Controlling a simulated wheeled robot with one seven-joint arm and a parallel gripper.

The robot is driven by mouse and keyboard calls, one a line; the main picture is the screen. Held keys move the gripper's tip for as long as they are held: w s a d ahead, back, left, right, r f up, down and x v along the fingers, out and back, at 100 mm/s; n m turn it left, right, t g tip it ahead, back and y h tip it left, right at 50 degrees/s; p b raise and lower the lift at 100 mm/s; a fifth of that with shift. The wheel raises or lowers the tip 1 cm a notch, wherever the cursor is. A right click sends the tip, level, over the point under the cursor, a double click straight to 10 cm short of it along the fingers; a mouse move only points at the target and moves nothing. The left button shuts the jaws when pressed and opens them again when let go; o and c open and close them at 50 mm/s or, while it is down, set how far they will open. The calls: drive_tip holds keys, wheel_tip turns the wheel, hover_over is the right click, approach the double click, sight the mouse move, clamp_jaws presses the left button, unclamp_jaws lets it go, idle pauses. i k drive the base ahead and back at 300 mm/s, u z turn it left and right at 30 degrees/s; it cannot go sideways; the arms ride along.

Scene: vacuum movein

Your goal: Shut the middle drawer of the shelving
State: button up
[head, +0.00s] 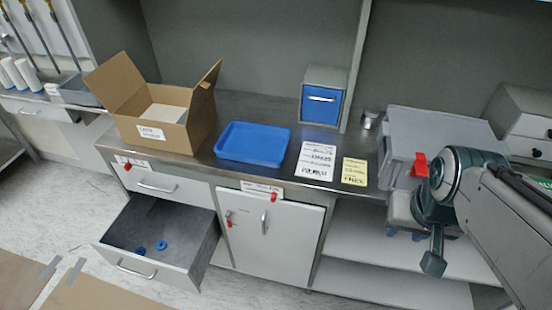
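An open drawer (165,228) with a grey inside and a white front sticks out of the left part of the bench-like shelving, below a shut drawer (170,187). Its handle (136,270) is on the front, at the lower left of the picture. Two blue round pieces (150,247) lie inside it. Whether another drawer lies beneath is hidden. My arm comes in from the right, and its dark end (433,262) hangs low in front of the open right shelves, far to the right of the open drawer. The fingers cannot be made out clearly, and nothing is seen held.
An open cardboard box (160,128), a blue tray (250,143), paper sheets (315,160) and a grey bin (405,135) stand on the worktop. A white cupboard door (268,232) is right of the drawer. Brown flat boards (100,292) lie on the floor near the drawer's front.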

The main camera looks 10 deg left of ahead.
sight(192, 233)
drive_tip(key=u, duration=2.4)
drive_tip(key=k, duration=0.6)
drive_tip(key=z, duration=0.05)
drive_tip(key=i, duration=1.1)
drive_tip(key=u, duration=0.6)
